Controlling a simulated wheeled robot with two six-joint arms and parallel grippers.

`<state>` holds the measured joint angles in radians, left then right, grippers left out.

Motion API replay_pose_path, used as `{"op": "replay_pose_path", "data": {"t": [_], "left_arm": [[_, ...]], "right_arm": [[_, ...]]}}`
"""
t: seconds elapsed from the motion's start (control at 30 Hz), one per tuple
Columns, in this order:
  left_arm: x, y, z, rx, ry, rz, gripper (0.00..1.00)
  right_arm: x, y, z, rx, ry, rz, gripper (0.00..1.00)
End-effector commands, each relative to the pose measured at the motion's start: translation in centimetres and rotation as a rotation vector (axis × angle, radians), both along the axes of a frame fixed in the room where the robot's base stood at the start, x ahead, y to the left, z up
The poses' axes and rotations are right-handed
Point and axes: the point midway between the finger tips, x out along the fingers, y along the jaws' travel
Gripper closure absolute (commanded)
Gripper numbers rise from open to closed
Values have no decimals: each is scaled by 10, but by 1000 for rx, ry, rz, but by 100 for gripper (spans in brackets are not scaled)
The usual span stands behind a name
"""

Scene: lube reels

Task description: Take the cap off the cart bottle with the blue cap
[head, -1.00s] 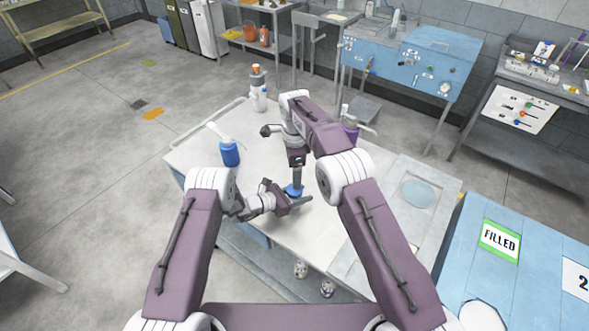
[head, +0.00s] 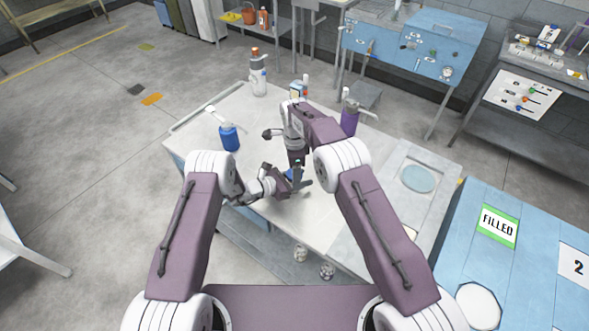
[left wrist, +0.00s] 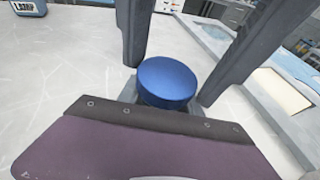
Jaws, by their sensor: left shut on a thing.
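The blue cap (left wrist: 167,82) shows from above in the left wrist view, on a bottle whose body is mostly hidden. In the head view a bit of the blue cap (head: 289,173) shows between my grippers, over the cart top (head: 318,214). My left gripper (head: 297,183) is shut on the bottle below the cap. My right gripper (head: 298,171) points down from above. Its two dark fingers stand on either side of the cap in the left wrist view, spread, with the cap between them. Whether they touch it is hard to tell.
On the cart stand a blue pump bottle (head: 229,138), a white bottle (head: 258,80) at the back and a purple bottle (head: 349,117) on the right. A blue bench marked FILLED (head: 497,226) is at the right. The cart's front middle is clear.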

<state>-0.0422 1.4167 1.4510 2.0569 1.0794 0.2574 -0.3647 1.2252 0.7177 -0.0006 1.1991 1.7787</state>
Motion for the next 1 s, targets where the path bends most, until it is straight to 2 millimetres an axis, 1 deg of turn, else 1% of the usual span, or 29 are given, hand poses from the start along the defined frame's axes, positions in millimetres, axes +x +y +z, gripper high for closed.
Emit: {"op": "replay_pose_path", "data": {"t": [0.07, 0.13, 0.3, 0.4, 0.43, 0.53, 0.8, 0.83, 0.9, 1.0], "left_arm": [[0, 0, 0, 0, 0, 0, 100], [0, 0, 0, 0, 0, 0, 100], [0, 0, 0, 0, 0, 0, 100], [0, 0, 0, 0, 0, 0, 100], [0, 0, 0, 0, 0, 0, 100], [0, 0, 0, 0, 0, 0, 100], [0, 0, 0, 0, 0, 0, 100], [0, 0, 0, 0, 0, 0, 100], [0, 0, 0, 0, 0, 0, 100], [0, 0, 0, 0, 0, 0, 100]], "right_arm": [[0, 0, 0, 0, -1, 28, 93], [0, 0, 0, 0, -1, 132, 93], [0, 0, 1, 1, -1, 548, 93], [0, 0, 1, 1, 0, 740, 93], [0, 0, 1, 1, 0, 780, 93], [0, 0, 1, 1, 0, 859, 93], [0, 0, 1, 1, 0, 870, 93], [0, 0, 1, 1, 0, 870, 39], [0, 0, 1, 1, 0, 869, 23], [0, 0, 1, 1, 0, 869, 23]]}}
